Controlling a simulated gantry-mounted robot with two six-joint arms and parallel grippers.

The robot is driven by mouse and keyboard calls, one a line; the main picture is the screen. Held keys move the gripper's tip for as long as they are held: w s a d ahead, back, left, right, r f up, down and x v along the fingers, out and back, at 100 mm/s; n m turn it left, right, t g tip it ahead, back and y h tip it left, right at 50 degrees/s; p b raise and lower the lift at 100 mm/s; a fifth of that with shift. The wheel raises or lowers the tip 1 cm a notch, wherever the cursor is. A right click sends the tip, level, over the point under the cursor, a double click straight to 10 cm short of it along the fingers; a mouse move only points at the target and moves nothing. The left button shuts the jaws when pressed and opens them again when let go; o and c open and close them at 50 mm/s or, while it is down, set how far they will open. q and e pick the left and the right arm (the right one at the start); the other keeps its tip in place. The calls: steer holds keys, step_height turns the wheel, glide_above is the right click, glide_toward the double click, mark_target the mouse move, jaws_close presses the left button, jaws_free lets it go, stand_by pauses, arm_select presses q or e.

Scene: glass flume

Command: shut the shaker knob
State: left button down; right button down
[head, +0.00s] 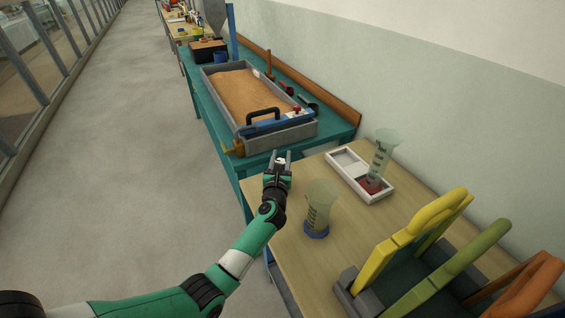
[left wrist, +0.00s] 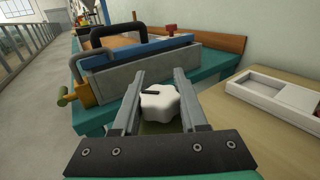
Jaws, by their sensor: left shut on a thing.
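The shaker knob (left wrist: 160,103) is white and lobed, with a dark pointer mark on its top, in the middle of the left wrist view. It also shows small in the head view (head: 281,160), at the front end of the teal table. My left gripper (left wrist: 158,92) has its two grey fingers on either side of the knob and is shut on it. In the head view the left gripper (head: 279,161) reaches in from the lower left. What lies under the knob is mostly hidden by the gripper. My right gripper is not in view.
A sand-filled grey tray (head: 223,77) with a black handle (head: 263,115) and brass valve (head: 234,148) stands just beyond. A wooden table (head: 345,235) holds two measuring beakers (head: 320,203) (head: 383,157), a white tray (head: 349,165) and a rack of coloured handles (head: 410,236). The floor at left is clear.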

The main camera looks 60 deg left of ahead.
arm_select(q)
steer(key=n+g+y+b, duration=0.1)
steer(key=n+g+b, duration=0.1)
steer(key=n+g+y+b, duration=0.1)
steer(key=g+b, duration=0.1)
steer(key=g, duration=0.1)
steer(key=shift+s+a+n, duration=0.2)
steer(key=shift+s+n, duration=0.2)
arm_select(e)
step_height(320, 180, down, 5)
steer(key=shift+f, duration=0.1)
arm_select(q)
steer(key=shift+c, duration=2.2)
jaws_free()
steer(key=shift+s+d+r, duration=0.1)
steer(key=shift+d, duration=0.15)
steer(key=p+v, duration=0.3)
steer(key=v, duration=0.4)
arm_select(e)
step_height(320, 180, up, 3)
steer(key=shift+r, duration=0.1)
